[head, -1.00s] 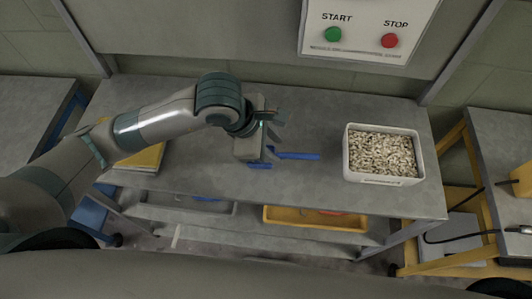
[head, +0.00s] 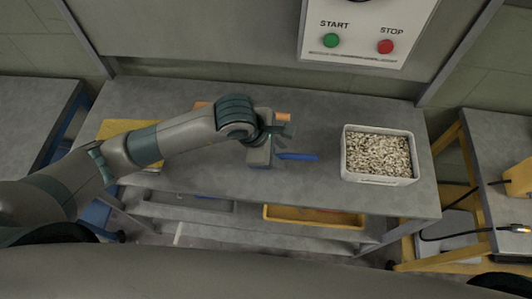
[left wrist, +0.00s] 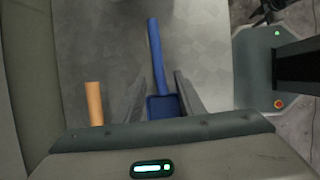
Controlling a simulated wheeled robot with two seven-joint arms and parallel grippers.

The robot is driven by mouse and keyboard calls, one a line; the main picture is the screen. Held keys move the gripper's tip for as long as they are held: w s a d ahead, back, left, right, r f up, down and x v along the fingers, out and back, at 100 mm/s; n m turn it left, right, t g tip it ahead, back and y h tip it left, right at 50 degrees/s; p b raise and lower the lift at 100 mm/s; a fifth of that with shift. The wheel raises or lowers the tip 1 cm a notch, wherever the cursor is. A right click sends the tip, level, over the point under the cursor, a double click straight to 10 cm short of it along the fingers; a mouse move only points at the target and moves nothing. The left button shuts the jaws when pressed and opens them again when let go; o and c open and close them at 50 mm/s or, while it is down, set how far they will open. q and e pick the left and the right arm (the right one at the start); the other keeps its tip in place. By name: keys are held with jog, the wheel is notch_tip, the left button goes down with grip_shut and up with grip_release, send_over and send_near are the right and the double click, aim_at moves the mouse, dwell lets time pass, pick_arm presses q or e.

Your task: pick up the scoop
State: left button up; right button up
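The blue scoop (head: 298,156) lies on the grey table, its handle pointing right in the head view. Its other end is hidden behind my left gripper (head: 283,144). In the left wrist view the scoop's handle (left wrist: 155,55) runs away from me and its wider blue pan (left wrist: 165,106) lies between the two fingers of my left gripper (left wrist: 161,92). The fingers are apart, with space between them and the handle, and hold nothing. I cannot tell how high they are above the table. My right gripper is not seen.
An orange cylindrical piece (head: 283,117) is close behind my left gripper; an orange piece also shows in the left wrist view (left wrist: 95,103). A white bin of pale pellets (head: 379,181) stands to the right. A yellow item (head: 118,130) lies at the left.

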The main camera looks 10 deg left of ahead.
pick_arm(q)
jog(key=shift+d+f, duration=0.15)
jog(key=shift+f, duration=0.25)
jog(key=shift+c, duration=0.4)
grip_shut()
jog(key=shift+r, duration=0.1)
jog(key=shift+w+r, duration=0.1)
